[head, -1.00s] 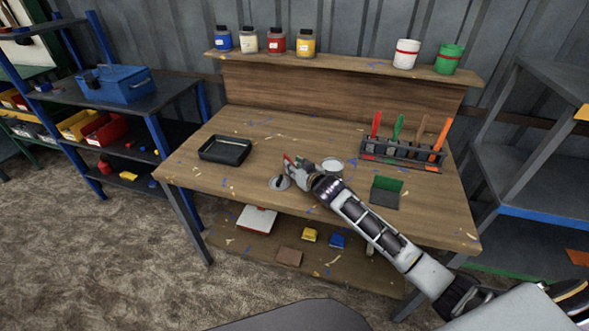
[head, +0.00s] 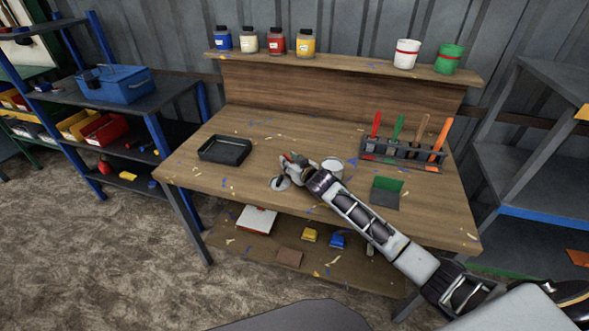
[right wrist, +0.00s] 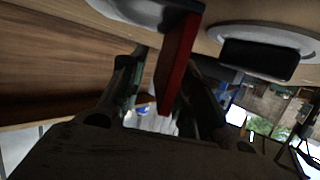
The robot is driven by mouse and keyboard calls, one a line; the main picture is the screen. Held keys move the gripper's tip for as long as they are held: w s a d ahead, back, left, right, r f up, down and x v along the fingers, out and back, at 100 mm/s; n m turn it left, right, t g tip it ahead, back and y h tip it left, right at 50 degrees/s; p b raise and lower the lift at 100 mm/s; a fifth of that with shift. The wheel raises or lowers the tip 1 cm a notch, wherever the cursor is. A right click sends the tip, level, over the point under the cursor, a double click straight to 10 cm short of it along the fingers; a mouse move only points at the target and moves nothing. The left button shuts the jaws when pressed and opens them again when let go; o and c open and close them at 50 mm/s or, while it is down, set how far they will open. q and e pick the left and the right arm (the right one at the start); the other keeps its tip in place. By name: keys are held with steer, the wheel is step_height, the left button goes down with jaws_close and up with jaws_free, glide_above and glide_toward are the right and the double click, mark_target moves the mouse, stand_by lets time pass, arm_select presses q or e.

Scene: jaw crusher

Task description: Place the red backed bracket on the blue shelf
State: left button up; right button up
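The red backed bracket (right wrist: 178,62) shows in the right wrist view as an upright red plate, seen nearly edge-on between the two fingers of my right gripper (right wrist: 170,85). Whether both fingers touch it is unclear. In the head view my right gripper (head: 292,165) is low over the middle of the workbench and hides most of the bracket. The blue shelf appears to be the blue-edged level (head: 545,218) of the grey rack at the right. My left gripper is not in view.
Jars stand on the bench's upper ledge (head: 350,63).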

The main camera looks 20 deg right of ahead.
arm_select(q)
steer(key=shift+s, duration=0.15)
arm_select(e)
steer(key=shift+c, duration=0.2)
jaws_close()
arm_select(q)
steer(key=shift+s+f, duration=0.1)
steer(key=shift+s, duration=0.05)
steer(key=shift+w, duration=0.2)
arm_select(e)
steer(key=shift+r, duration=0.1)
steer(key=shift+r, duration=0.45)
step_height(320, 180, up, 8)
steer(key=shift+f+p, duration=0.2)
steer(key=shift+p, duration=0.25)
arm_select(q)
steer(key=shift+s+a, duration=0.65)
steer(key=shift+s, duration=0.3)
arm_select(e)
steer(key=shift+r, duration=0.75)
